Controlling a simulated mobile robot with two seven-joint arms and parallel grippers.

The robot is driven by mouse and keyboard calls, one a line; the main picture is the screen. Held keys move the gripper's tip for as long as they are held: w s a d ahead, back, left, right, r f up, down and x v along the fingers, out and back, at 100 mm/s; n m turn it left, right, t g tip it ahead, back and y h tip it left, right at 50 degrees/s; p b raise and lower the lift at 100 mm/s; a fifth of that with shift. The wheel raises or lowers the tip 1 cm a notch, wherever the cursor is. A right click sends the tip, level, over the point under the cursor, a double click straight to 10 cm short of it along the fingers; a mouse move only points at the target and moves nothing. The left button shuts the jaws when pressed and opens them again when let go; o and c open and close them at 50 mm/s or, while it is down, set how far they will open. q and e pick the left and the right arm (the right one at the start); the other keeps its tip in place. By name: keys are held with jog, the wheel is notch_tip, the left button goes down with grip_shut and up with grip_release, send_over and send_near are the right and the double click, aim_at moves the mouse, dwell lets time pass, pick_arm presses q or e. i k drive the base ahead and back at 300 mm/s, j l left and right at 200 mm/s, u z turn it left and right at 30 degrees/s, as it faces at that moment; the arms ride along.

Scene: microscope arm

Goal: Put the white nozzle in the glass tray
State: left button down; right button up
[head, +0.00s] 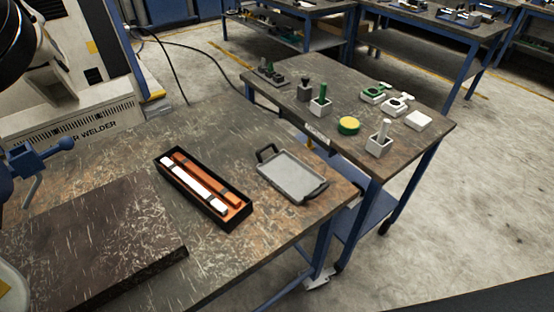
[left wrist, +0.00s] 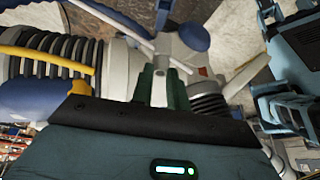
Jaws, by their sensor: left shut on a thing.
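In the left wrist view my left gripper (left wrist: 160,82) has its dark green fingers shut on a narrow white piece (left wrist: 158,92), which looks like the white nozzle. Only a small part of it shows between the fingers. A grey tray (head: 291,175) with black handles lies flat on the near table in the head view, right of the long black box. It looks empty; I cannot tell if it is glass. Neither gripper shows in the head view.
A black box (head: 204,193) holds white and orange bars. A dark plate (head: 90,245) lies at the near left. In the left wrist view, machinery with black ribs (left wrist: 45,58) and a yellow bar (left wrist: 40,58) surrounds the fingers.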

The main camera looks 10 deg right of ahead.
aim_at(290, 175)
jog(key=l+z, duration=0.3)
jog(key=l, duration=0.3)
jog(key=i+l+z, duration=0.15)
jog(key=l+z, duration=0.2)
jog(key=l, duration=0.25)
